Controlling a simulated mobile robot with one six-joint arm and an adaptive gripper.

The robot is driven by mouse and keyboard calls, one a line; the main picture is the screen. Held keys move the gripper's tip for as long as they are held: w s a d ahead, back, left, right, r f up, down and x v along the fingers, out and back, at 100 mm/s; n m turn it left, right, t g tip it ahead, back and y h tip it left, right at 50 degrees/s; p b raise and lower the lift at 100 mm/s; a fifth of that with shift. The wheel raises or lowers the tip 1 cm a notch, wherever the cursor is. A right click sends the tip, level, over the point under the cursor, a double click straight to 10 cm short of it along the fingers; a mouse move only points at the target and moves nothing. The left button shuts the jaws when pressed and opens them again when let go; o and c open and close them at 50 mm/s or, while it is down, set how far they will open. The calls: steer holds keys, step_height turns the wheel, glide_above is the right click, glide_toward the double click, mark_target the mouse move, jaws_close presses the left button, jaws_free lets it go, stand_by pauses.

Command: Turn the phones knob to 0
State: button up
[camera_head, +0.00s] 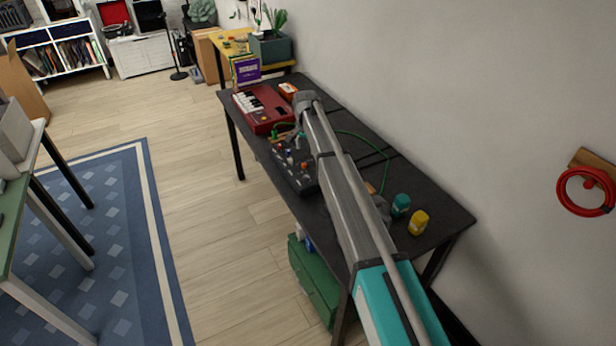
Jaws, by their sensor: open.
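A dark mixer (292,172) with several small coloured knobs lies on the black table (445,212), left of my arm. Its right side is partly covered by the arm. The phones knob and its setting cannot be made out at this size. My grey and teal arm reaches from the lower right up along the table, over the mixer's edge. I cannot make out my gripper; the arm appears to hide it.
A green cable (386,160) crosses the table. Teal (401,204) and yellow (418,222) objects stand right of my arm. A wall borders the right; open floor (215,250) lies left.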

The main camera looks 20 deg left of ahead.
mark_target(307, 176)
steer(key=shift+f, duration=0.15)
step_height(307, 176, down, 14)
steer(key=b, duration=1.3)
steer(key=shift+r+b, duration=0.25)
steer(key=shift+b, duration=0.15)
steer(key=shift+c, duration=0.2)
jaws_close()
steer(key=shift+d, duration=0.3)
steer(key=shift+a, duration=0.1)
